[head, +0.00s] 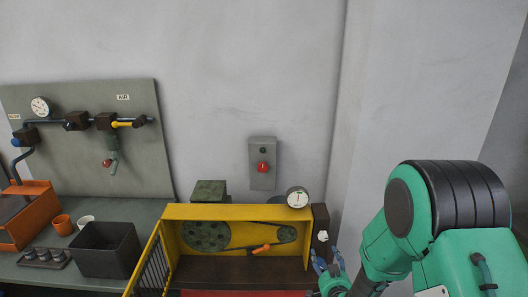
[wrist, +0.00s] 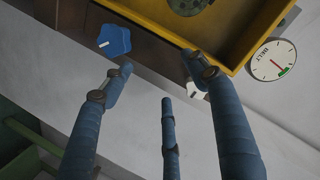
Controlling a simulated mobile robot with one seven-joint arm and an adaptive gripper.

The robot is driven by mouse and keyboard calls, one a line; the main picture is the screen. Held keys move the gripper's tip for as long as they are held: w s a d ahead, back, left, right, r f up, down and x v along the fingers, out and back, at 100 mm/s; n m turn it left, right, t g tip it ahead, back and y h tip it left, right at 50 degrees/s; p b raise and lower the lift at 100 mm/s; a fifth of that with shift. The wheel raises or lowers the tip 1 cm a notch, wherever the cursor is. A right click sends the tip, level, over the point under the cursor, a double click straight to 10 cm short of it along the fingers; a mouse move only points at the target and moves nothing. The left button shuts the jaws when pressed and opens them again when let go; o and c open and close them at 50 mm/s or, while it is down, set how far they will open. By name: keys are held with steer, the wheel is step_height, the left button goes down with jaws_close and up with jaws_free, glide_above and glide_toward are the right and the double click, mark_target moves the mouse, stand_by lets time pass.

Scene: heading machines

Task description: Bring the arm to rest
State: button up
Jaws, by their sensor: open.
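My arm, green with black bands, enters the head view from the lower right. My gripper (head: 328,262) is low in that view, by the right end of the yellow machine housing (head: 236,212). In the wrist view my gripper (wrist: 158,78) shows three blue-grey fingers spread apart with nothing between them. A blue knob (wrist: 114,40) lies beyond the left fingertip. A white knob (wrist: 197,92) is partly hidden behind the right finger. I cannot tell whether any finger touches the housing.
A round gauge (head: 298,197) sits at the housing's right top corner. A grey box with a red button (head: 262,167) is on the wall. Left are a bench with a dark bin (head: 105,250), an orange cup (head: 62,224) and a valve panel (head: 140,150). The upper wall is clear.

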steer(key=s+r+n+g, duration=0.15)
steer(key=s+r, duration=0.25)
steer(key=r, duration=0.6)
steer(key=s+r+n+g, duration=0.1)
steer(key=s+r+g, duration=0.3)
steer(key=r, duration=0.6)
steer(key=s+r+g, duration=0.1)
steer(key=s+r, duration=0.2)
steer(key=s, duration=0.6)
steer(key=s+a+r+n+g, duration=0.1)
steer(key=s+r, duration=0.2)
steer(key=s, duration=0.7)
steer(key=s+r+n+g, duration=0.1)
steer(key=s+r, duration=0.3)
steer(key=s, duration=0.6)
steer(key=shift+s+a+g, duration=0.25)
steer(key=shift+g, duration=0.3)
